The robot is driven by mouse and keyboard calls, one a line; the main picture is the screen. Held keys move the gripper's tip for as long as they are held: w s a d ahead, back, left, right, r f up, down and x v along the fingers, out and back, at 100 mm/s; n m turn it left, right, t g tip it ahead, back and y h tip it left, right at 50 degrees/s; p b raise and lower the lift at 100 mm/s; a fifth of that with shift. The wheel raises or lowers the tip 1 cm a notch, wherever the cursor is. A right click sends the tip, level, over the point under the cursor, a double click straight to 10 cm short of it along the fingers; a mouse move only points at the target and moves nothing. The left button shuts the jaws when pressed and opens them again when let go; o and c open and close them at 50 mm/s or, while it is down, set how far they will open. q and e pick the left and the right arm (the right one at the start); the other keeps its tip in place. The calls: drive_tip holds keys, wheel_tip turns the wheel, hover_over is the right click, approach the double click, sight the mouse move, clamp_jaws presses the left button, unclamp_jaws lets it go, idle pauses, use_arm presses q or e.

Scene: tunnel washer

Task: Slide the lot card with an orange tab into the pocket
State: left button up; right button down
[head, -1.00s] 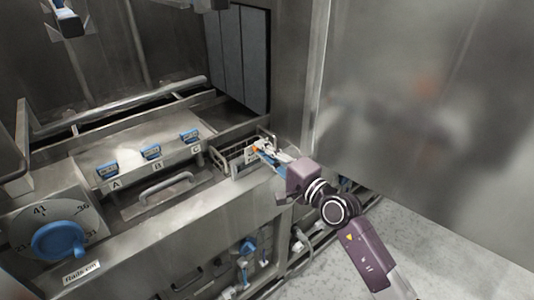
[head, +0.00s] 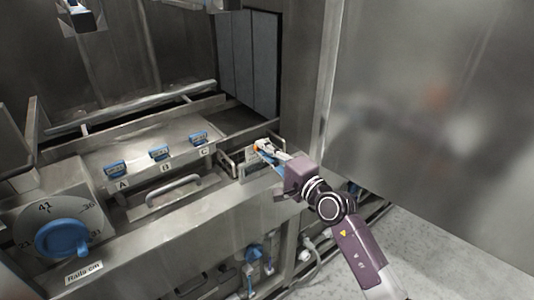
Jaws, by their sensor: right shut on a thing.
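My right gripper (head: 266,152) is shut on the lot card, whose small orange tab (head: 257,148) shows at the fingertips. The fingers hide most of the card. The pocket (head: 228,164) is a wire-framed holder on the right end of the steel ledge. The gripper and tab are right at the pocket's upper right part. I cannot tell whether the card's lower edge is inside the pocket or just above it.
Blue clips (head: 159,153) marked A, B and C sit on the sloped panel left of the pocket. A steel handle (head: 173,190) is below them, and a blue dial (head: 62,238) is at far left. A large steel panel (head: 430,120) stands close on the right.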

sight(258, 157)
drive_tip(key=shift+w+a+f+b, duration=0.15)
drive_tip(key=shift+w+f+b, duration=0.05)
drive_tip(key=shift+f+b, duration=0.65)
drive_tip(key=shift+w+a+f+b, duration=0.1)
drive_tip(key=shift+w+f+b, duration=0.05)
drive_tip(key=shift+f+b, duration=0.7)
drive_tip(key=shift+f, duration=0.1)
drive_tip(key=shift+f+b, duration=0.25)
drive_tip(key=shift+b, duration=0.05)
drive_tip(key=shift+f+b, duration=0.35)
drive_tip(key=shift+f, duration=0.1)
idle(0.5)
drive_tip(key=c, duration=1.9)
unclamp_jaws()
